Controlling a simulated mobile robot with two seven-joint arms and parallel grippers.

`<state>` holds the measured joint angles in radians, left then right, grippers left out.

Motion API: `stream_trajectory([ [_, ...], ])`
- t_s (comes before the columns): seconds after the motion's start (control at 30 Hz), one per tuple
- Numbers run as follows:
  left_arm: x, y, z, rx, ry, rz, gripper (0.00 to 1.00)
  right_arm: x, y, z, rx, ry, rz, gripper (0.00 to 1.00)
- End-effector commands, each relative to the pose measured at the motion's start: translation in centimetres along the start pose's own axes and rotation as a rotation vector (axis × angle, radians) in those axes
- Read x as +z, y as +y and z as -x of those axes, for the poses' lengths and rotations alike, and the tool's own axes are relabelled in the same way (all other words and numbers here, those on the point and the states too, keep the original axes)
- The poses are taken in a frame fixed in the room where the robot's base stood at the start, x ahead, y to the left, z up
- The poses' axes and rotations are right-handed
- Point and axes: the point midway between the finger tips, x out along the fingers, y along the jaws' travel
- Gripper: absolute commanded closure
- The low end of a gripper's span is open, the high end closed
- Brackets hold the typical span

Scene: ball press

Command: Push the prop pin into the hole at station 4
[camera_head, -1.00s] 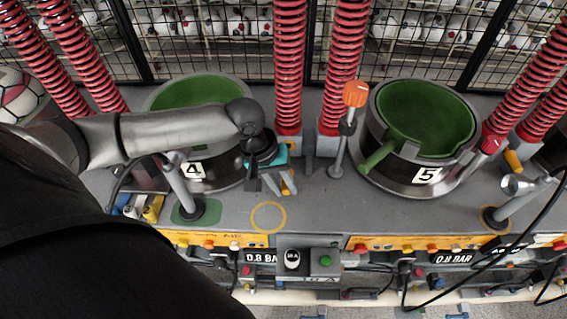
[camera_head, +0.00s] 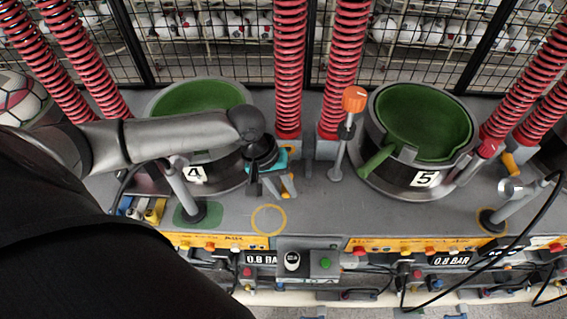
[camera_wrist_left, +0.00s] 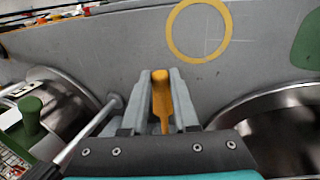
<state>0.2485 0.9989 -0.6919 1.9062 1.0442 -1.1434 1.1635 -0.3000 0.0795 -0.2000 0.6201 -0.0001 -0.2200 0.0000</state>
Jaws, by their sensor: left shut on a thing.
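My left gripper (camera_head: 272,190) is at the right side of station 4, whose white number plate (camera_head: 194,173) sits on a round press with a green bowl (camera_head: 200,95). In the left wrist view, its two grey fingers (camera_wrist_left: 160,92) are closed around the yellow-orange prop pin (camera_wrist_left: 161,92). The pin also shows beside the fingers in the head view (camera_head: 289,186). The hole at station 4 cannot be made out; the gripper and wrist cover part of that area. My right gripper is not in view.
Station 5's press (camera_head: 425,125) stands to the right. An orange-topped post (camera_head: 354,98) and red springs (camera_head: 290,65) rise between the stations. A yellow ring (camera_head: 269,220) marks bare grey deck in front of the gripper. Control buttons (camera_head: 326,263) line the front edge.

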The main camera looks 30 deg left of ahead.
Motion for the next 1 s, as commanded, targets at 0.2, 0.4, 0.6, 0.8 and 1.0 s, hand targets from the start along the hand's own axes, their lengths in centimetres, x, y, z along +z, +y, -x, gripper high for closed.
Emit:
stream_trajectory([
  [0.2, -0.5, 0.1, 0.1, 0.002, 0.002, 0.000, 1.00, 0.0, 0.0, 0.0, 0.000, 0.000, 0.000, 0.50],
  [0.4, -1.0, 0.1, 0.1, 0.001, 0.002, 0.001, 1.00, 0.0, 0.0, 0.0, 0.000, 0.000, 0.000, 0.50],
  [0.6, -1.5, 0.0, 0.1, 0.000, 0.002, 0.000, 1.00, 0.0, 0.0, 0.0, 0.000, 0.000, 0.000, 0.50],
  [0.8, -2.0, 0.1, 0.1, 0.000, 0.002, 0.001, 1.00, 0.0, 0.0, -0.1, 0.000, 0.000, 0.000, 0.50],
  [1.0, -2.5, 0.1, 0.1, 0.001, 0.001, 0.000, 1.00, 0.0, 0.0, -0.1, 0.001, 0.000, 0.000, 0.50],
])
